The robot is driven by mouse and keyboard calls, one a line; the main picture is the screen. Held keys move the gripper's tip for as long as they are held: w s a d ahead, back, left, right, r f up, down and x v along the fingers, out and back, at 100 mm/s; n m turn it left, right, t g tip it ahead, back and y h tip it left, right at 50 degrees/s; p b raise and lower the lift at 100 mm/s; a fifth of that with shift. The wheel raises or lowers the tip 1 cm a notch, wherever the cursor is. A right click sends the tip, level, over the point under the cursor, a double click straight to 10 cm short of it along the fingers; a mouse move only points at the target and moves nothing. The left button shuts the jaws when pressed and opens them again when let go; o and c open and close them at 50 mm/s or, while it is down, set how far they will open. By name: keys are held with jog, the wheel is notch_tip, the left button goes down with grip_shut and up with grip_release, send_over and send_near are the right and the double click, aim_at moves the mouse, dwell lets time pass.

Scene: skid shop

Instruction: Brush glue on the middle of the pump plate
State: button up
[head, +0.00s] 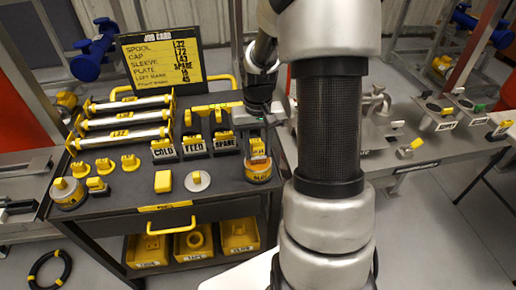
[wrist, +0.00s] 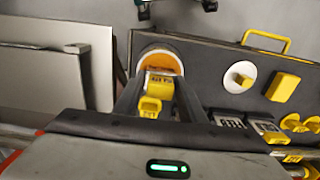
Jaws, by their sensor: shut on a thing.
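The glue pot (head: 259,178) stands at the right end of the black cart top, an orange mass showing inside its round rim. My gripper (head: 257,148) points down over this pot. In the wrist view, my gripper (wrist: 157,98) is shut on a yellow brush handle (wrist: 160,84) with a small label. The brush's far end reaches into the round opening of the pot (wrist: 163,58); its bristles are hidden, so I cannot tell how deep they are. I cannot pick out the pump plate for sure; the grey skid bench (head: 400,150) at the right is partly behind my arm.
A job card board (head: 160,62) stands at the back of the cart. Labelled holders (head: 195,145) are left of the pot, with labelled tubes (head: 125,123) farther left. A white disc (head: 197,181) and yellow block (head: 163,181) lie in front. Yellow bins (head: 238,235) sit below.

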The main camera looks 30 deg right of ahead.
aim_at(257, 144)
jog(key=shift+r+p, duration=2.7)
jog(key=shift+r, duration=0.75)
